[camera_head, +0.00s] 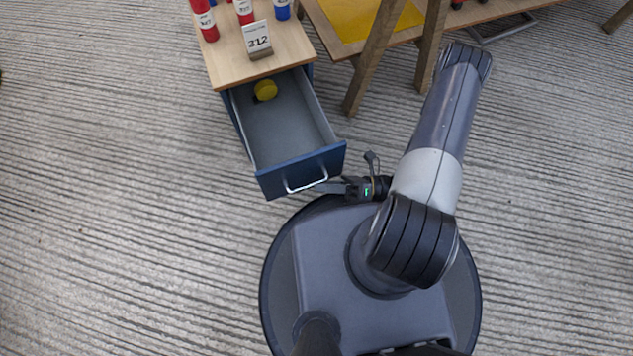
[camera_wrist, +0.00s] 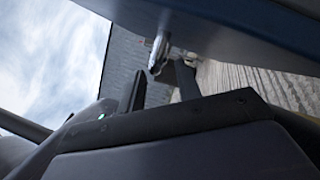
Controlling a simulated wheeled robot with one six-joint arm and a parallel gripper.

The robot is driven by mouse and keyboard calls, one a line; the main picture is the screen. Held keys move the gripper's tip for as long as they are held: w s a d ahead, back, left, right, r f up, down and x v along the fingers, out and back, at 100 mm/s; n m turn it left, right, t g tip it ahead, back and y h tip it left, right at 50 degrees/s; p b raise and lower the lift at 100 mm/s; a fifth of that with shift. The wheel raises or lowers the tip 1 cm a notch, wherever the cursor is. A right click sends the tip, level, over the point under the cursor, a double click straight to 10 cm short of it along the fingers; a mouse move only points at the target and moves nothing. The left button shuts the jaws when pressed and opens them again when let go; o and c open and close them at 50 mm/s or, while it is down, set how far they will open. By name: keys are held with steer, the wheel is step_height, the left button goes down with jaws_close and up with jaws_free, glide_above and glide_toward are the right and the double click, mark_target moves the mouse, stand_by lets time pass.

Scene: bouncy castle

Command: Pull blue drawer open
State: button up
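The blue drawer (camera_head: 300,172) is pulled well out of its cabinet in the head view, its grey inside showing. Its front carries a silver bar handle (camera_head: 306,184), which also shows in the wrist view (camera_wrist: 157,55) below the blue front. My gripper (camera_head: 326,187) is at the right end of the handle, low in front of the drawer. In the wrist view its two dark fingers (camera_wrist: 161,78) stand apart, with the handle seen in the gap between their tips. I cannot tell whether either finger touches the handle.
A yellow round object (camera_head: 265,90) lies at the back of the drawer. The wooden cabinet top (camera_head: 228,62) holds a "312" sign (camera_head: 257,38) and red and blue cans. A wooden trestle table (camera_head: 378,55) stands to the right. The ribbed floor (camera_head: 120,200) at left is clear.

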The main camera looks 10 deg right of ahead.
steer(key=shift+p+v, duration=0.35)
steer(key=shift+v, duration=2.05)
steer(key=shift+a, duration=0.1)
steer(key=shift+b+x, duration=0.7)
steer(key=shift+x, duration=2.75)
steer(key=shift+w+a+r, duration=0.1)
steer(key=shift+a, duration=0.15)
steer(key=shift+w, duration=0.15)
